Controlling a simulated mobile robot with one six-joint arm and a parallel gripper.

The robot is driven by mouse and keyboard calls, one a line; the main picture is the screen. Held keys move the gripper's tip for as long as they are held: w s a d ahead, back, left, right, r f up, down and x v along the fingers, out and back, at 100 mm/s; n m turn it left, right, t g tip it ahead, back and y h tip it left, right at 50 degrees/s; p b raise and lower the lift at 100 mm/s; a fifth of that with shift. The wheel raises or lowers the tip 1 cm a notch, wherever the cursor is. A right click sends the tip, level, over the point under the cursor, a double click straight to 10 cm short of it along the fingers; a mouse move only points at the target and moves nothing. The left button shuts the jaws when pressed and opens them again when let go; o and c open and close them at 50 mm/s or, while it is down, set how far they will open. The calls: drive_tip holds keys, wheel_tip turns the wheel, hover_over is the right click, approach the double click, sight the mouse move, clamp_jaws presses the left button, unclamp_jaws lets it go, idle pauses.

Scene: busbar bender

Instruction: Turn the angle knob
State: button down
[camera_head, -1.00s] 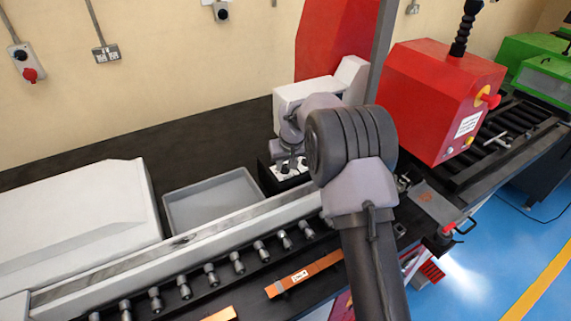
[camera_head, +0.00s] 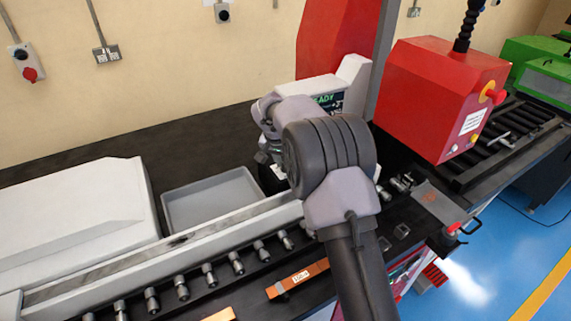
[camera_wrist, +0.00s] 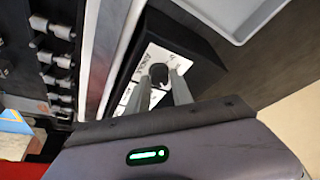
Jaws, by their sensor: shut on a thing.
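In the wrist view, the dark angle knob (camera_wrist: 158,72) stands on a white labelled plate (camera_wrist: 144,55) on top of a black control box (camera_wrist: 192,40). My gripper (camera_wrist: 162,84) has its two grey fingers on either side of the knob, shut on it. The label text is too small to read surely. In the head view my arm hides the knob and most of the control box (camera_head: 266,178); the gripper's fingertips are hidden there too.
A white display unit (camera_head: 352,75) with green text, partly hidden by my arm, stands behind the box. A grey tray (camera_head: 212,200) lies to the left. Rollers line the rail in front. Copper bars (camera_head: 298,279) lie nearer, and a red machine head (camera_head: 430,95) stands at right.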

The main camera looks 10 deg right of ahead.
drive_tip(key=shift+m, duration=0.4)
drive_tip(key=c, duration=1.1)
unclamp_jaws()
drive_tip(key=shift+c, duration=0.2)
drive_tip(key=p+v, duration=0.2)
drive_tip(key=v, duration=1.5)
drive_tip(key=shift+a+r+p, duration=0.2)
drive_tip(key=shift+r+p, duration=0.05)
drive_tip(key=shift+p, duration=0.05)
drive_tip(key=shift+w, duration=0.15)
